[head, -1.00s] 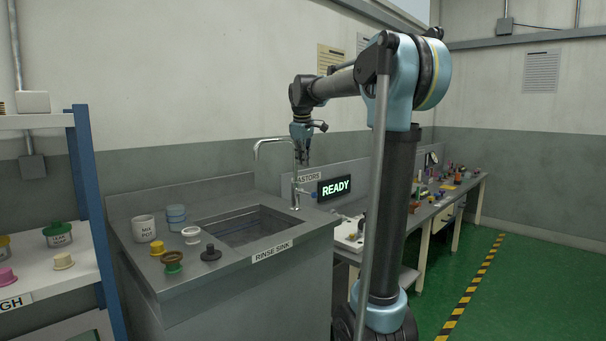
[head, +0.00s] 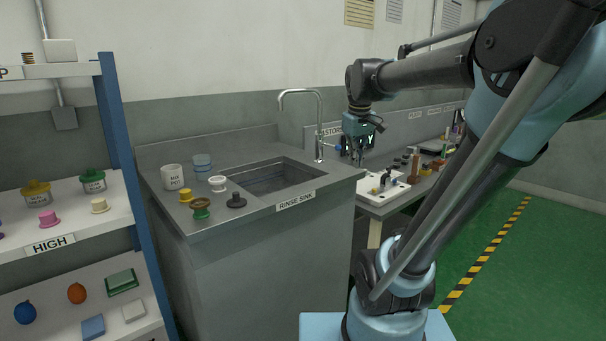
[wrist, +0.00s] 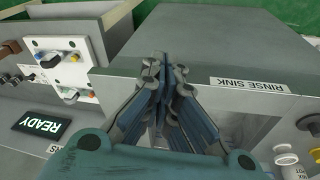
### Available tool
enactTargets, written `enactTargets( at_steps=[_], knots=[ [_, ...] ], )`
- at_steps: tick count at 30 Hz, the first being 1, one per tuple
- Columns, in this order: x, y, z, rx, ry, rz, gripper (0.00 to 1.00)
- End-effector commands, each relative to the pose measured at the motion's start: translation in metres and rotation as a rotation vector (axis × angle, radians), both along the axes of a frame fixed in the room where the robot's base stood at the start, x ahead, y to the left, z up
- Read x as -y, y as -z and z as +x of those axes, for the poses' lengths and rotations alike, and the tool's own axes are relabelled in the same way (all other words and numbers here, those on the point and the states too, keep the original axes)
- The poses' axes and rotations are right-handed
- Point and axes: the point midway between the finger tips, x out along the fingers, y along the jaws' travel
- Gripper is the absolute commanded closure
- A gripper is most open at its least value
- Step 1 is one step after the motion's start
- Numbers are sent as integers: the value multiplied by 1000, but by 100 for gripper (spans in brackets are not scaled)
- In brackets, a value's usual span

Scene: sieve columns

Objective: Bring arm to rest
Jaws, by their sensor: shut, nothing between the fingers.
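My gripper (head: 358,157) hangs from my raised arm at the right end of the sink counter in the head view, in front of the wall and near the tap. In the wrist view my gripper (wrist: 165,75) points down past the counter, its fingers together and nothing between them. It appears apart from the counter and the white tray beside it.
The rinse sink (head: 295,181) has a tall tap (head: 320,125). Several pots and knobs stand on its left side, such as a white pot (head: 172,177). A white tray (head: 397,190) lies on the bench to the right. A shelf (head: 70,225) stands left. Green floor is clear at right.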

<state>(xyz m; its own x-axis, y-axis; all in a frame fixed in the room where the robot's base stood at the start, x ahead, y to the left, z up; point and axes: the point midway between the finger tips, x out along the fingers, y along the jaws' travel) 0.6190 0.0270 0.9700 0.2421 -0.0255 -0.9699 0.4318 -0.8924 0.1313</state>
Motion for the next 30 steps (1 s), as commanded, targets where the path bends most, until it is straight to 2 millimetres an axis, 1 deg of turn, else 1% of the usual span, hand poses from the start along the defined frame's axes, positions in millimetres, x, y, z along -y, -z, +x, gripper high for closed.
enactTargets(
  at_steps=[1, 5, 6, 8, 9, 11, 12, 15, 18, 21, 23, 30],
  knots=[
    [4, 16, -18, -3, 33, 10, 100],
    [12, 54, -58, -12, 121, 35, 100],
    [15, 66, -70, -15, 148, 42, 100],
    [18, 85, -88, -18, 188, 53, 100],
    [19, 98, -100, -21, 214, 60, 100],
    [21, 118, -117, -24, 254, 72, 100],
    [23, 131, -128, -28, 280, 79, 100],
    [25, 161, -152, -34, 340, 96, 100],
    [26, 184, -170, -38, 384, 108, 100],
    [27, 199, -181, -41, 414, 115, 100],
    [27, 205, -185, -42, 424, 119, 100],
    [27, 207, -187, -43, 430, 120, 100]
  ],
)
